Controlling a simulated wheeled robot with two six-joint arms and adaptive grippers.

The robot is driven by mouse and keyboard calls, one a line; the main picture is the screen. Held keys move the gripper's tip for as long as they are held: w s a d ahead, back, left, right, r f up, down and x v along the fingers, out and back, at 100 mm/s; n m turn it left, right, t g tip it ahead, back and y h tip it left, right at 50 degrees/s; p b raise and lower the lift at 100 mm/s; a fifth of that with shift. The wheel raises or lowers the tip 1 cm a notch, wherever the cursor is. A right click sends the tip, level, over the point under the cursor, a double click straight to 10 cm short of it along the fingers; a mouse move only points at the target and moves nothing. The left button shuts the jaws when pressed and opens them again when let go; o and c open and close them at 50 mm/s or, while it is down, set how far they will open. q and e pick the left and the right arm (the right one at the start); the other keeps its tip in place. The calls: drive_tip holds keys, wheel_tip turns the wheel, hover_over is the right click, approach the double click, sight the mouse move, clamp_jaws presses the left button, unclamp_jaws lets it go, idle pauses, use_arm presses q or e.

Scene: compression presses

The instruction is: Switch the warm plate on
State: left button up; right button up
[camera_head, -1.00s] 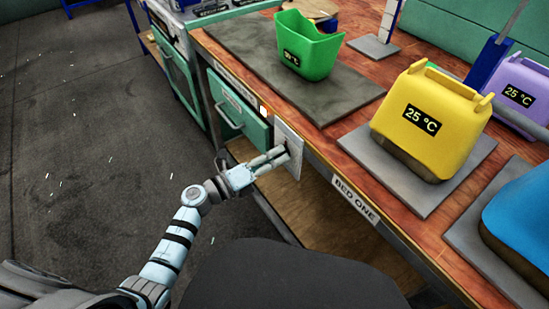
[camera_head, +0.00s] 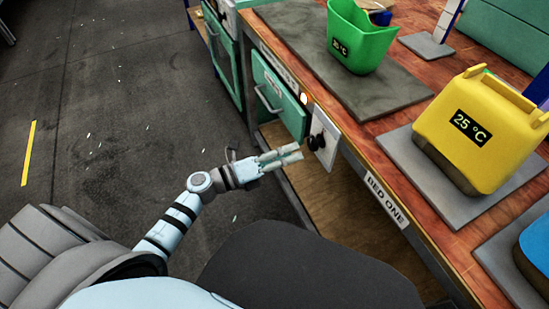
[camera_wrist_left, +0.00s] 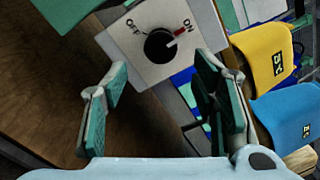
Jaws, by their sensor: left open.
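The switch panel (camera_head: 325,138) is a pale plate on the bench front with a black round knob (camera_head: 317,142). In the left wrist view the knob (camera_wrist_left: 159,46) has a red pointer turned toward the ON mark, away from OFF. A small lamp (camera_head: 305,99) above the panel glows orange. A dark flat plate (camera_head: 290,28) lies on the bench top under a green tub; I cannot tell whether it is the warm plate. My left gripper (camera_head: 300,153) is open and empty, facing the knob with a gap. Its fingers frame the lower panel in the wrist view (camera_wrist_left: 163,80). My right gripper is out of view.
The green tub (camera_head: 362,36), a yellow tub reading 25 °C (camera_head: 480,130) and a blue tub (camera_head: 537,255) stand on plates on the wooden bench. A green drawer (camera_head: 278,97) is left of the panel. The floor (camera_head: 120,110) at left is clear.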

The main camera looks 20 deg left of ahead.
use_arm(q)
drive_tip(key=v, duration=0.5)
drive_tip(key=shift+s+a, duration=0.25)
drive_tip(key=shift+s, duration=0.05)
